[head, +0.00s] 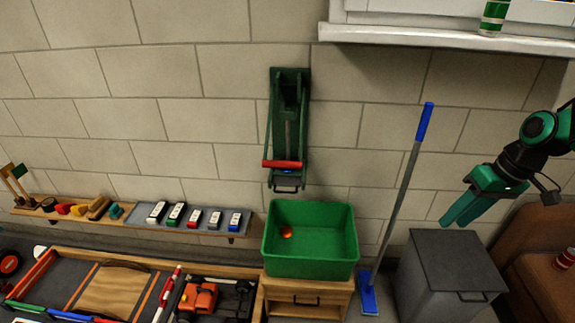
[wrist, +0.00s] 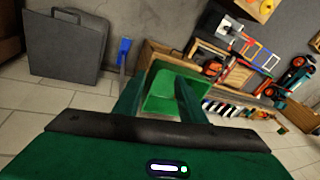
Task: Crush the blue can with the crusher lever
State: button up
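The green can crusher (head: 289,115) is mounted on the wall above the green bin. Its lever is down, with the red handle bar (head: 282,164) low, near the bottom of the crusher. My gripper (head: 459,212) hangs well to the right of the crusher, above the grey box. In the wrist view its two green fingers (wrist: 160,100) are apart, with nothing between them.
The green bin (head: 310,268) holds a small orange-red object and stands on a wooden drawer unit. A blue-handled mop (head: 403,185) leans between crusher and gripper. A grey box (head: 451,255) stands below my gripper. A green can (head: 493,17) stands on the windowsill.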

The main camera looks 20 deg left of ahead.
jog(key=w+a+f+n+y, duration=0.2)
jog(key=w+a+f+n, duration=0.15)
jog(key=a, duration=0.55)
jog(key=n+g+y, duration=0.5)
jog(key=n+y, duration=0.2)
jog(key=y, duration=0.5)
send_near(267, 163)
jog(key=x, duration=0.5)
jog(key=w+f+x, duration=0.1)
jog(key=x, duration=0.1)
jog(key=shift+s+a, duration=0.15)
jog(key=shift+a, duration=0.25)
jog(key=shift+d+r, duration=0.1)
grip_shut()
